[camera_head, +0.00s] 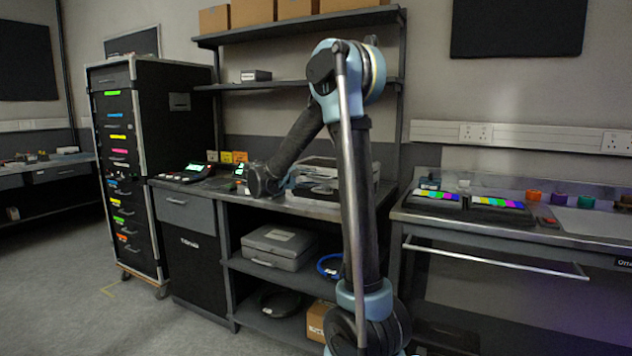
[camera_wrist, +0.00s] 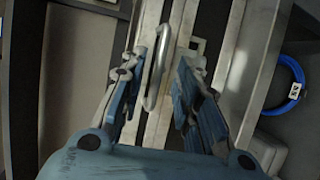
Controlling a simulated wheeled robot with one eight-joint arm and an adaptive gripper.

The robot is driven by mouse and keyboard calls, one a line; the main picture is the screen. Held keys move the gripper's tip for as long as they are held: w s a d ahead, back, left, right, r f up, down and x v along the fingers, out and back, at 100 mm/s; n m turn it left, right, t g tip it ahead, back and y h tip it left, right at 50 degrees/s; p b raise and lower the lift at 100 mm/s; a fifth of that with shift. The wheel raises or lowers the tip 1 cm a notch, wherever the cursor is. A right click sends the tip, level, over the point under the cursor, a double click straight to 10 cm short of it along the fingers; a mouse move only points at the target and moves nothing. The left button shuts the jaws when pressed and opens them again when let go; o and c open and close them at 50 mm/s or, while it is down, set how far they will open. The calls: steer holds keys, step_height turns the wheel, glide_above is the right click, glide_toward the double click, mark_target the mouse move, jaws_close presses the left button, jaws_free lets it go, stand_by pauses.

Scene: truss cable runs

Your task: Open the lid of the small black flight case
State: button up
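A low dark case with pale metal edges (camera_head: 318,165), which seems to be the small black flight case, stands on the workbench, partly hidden behind my arm. Its lid looks closed, but this is hard to tell. My gripper (camera_wrist: 163,75) is open, at the left side of the case in the head view. In the wrist view, a curved metal handle (camera_wrist: 154,70) lies between the two fingers, close to the left one. Metal edging (camera_wrist: 210,25) runs behind it. I cannot tell whether a finger touches the handle. In the head view, my gripper (camera_head: 287,185) is small and dark.
A grey case (camera_head: 278,247) and a coiled blue cable (camera_head: 330,266) are on the shelf below; the cable also shows in the wrist view (camera_wrist: 287,88). A small device (camera_head: 186,173) stands at the bench's left. A tall drawer cabinet (camera_head: 140,170) is further left.

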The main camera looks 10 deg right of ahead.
steer(key=shift+x, duration=1.2)
jaws_close()
steer(key=shift+d+r, duration=0.1)
steer(key=shift+d, duration=0.05)
